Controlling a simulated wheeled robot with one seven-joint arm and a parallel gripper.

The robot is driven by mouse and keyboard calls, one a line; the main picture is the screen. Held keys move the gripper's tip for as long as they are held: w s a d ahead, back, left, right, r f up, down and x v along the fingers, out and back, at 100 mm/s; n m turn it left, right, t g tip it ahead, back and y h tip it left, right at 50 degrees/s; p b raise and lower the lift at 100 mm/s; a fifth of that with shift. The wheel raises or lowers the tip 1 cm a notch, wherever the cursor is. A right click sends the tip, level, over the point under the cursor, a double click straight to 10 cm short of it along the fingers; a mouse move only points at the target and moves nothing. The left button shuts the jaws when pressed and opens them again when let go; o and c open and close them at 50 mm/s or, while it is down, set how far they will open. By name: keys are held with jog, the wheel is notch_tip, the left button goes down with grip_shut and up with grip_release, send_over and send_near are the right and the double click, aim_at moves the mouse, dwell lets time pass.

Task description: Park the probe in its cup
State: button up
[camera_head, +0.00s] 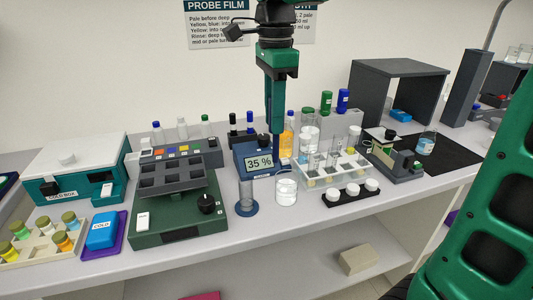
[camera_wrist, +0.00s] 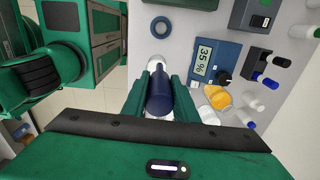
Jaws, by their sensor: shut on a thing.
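My gripper (camera_head: 275,100) points down, shut on the dark blue probe. In the wrist view my gripper (camera_wrist: 160,100) has one green finger on each side of the probe (camera_wrist: 160,92). In the head view the probe (camera_head: 276,146) hangs upright in front of the blue meter (camera_head: 258,162), which reads 35 %. A glass beaker (camera_head: 286,191) stands below the probe; whether the tip is inside it I cannot tell. A clear cup on a round blue base (camera_head: 247,195) stands left of the beaker. It shows as a blue ring in the wrist view (camera_wrist: 160,27), apart from the probe.
A green rocker device (camera_head: 177,215) stands to the left, close to the cup. A clear rack of tubes (camera_head: 330,168) and a black strip with white-capped pots (camera_head: 352,192) stand to the right. Bottles, one orange (camera_head: 286,140), stand behind. The bench's front edge is near.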

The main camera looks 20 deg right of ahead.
notch_tip(320, 180, up, 4)
jog(key=r, duration=0.1)
send_over(246, 195)
jog(key=w, duration=0.2)
jog(key=shift+s+a+f, duration=0.1)
jog(key=shift+f, duration=1.7)
notch_tip(246, 195, down, 13)
dwell(0.7)
jog(key=shift+f, duration=0.2)
dwell(0.8)
jog(key=o, duration=1)
jog(key=shift+c, duration=0.2)
